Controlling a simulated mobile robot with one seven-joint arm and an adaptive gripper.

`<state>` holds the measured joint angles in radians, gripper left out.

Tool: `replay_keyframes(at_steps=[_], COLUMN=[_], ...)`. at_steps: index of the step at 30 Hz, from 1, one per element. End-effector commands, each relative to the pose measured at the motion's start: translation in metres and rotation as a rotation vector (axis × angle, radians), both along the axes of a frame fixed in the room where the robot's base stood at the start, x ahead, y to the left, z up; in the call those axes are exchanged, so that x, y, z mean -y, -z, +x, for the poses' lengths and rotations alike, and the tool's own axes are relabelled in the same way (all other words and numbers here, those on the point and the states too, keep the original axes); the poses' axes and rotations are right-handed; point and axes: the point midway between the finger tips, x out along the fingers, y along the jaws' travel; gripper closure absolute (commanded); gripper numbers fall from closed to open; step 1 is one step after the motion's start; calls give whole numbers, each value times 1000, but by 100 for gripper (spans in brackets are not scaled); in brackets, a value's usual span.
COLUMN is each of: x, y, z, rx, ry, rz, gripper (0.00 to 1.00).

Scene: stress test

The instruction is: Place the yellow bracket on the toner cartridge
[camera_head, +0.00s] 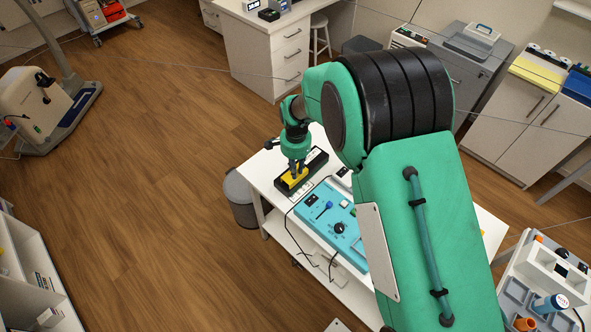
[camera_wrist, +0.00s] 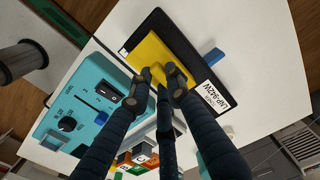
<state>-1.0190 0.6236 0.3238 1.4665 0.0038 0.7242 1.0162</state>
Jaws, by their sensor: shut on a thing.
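My gripper (camera_wrist: 161,82) is shut on the bracket and points down at the cartridge, as the head view shows too (camera_head: 296,172). The fingers hide part of the bracket. I cannot tell whether the bracket touches the cartridge.
The blue device (camera_head: 330,215) with knobs and a cable sits close beside the cartridge on the white table (camera_head: 262,178). A grey bin (camera_head: 240,198) stands at the table's left. Open wooden floor lies further left. My arm hides the table's right part.

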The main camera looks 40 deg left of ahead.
Motion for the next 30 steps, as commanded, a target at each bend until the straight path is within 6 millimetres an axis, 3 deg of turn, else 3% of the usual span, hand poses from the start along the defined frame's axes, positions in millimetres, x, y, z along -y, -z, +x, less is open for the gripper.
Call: replay_keyframes(at_steps=[11,12,15,30], x=[0,0,0,-1], y=[2,2,2,-8], z=[0,0,0,0], rx=[0,0,0,1], ry=[0,0,0,0], rz=[1,1,1,1], gripper=[100,79,64,64])
